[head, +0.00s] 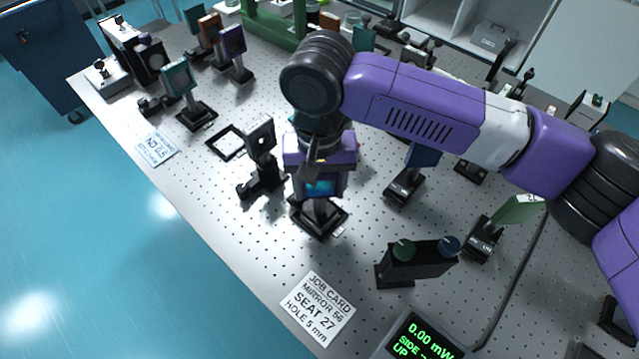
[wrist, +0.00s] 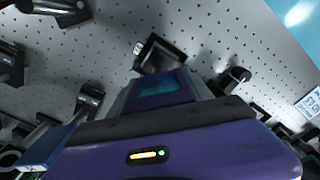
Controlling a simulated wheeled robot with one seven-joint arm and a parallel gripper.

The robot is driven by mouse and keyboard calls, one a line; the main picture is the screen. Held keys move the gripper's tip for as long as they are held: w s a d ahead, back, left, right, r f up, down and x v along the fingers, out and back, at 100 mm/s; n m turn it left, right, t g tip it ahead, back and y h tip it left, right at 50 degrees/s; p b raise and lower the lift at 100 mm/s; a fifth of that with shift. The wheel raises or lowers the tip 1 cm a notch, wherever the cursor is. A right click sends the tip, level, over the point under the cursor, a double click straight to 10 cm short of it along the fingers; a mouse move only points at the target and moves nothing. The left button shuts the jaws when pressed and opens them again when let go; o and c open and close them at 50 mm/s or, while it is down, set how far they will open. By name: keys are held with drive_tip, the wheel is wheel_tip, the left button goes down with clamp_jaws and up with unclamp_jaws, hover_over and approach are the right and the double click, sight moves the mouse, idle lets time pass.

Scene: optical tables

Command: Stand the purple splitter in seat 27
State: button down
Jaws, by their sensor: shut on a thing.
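My gripper (head: 318,172) is shut on an upright optic that I take for the purple splitter (head: 320,187), with a teal face and a dark purplish frame. Its teal face also shows in the wrist view (wrist: 160,86), just beyond my purple gripper body. Below it is a black square seat outline (head: 322,232) with a small white label at its right corner. The splitter's foot is over this outline; I cannot tell whether it touches the table. The label is too small to read. A job card (head: 318,308) in front reads "MIRROR 56, SEAT 27, HOLE 5 mm".
A black mount (head: 261,165) stands close on the left, and a blue plate on a stand (head: 408,180) on the right. A black block with round knobs (head: 418,262) and a power meter (head: 420,338) are in front. An empty square outline (head: 226,142) lies left.

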idle(0.3)
drive_tip(key=shift+c, duration=2.2)
unclamp_jaws()
wheel_tip(320, 180, up, 12)
drive_tip(key=shift+r+b, duration=0.1)
drive_tip(key=shift+b, duration=0.2)
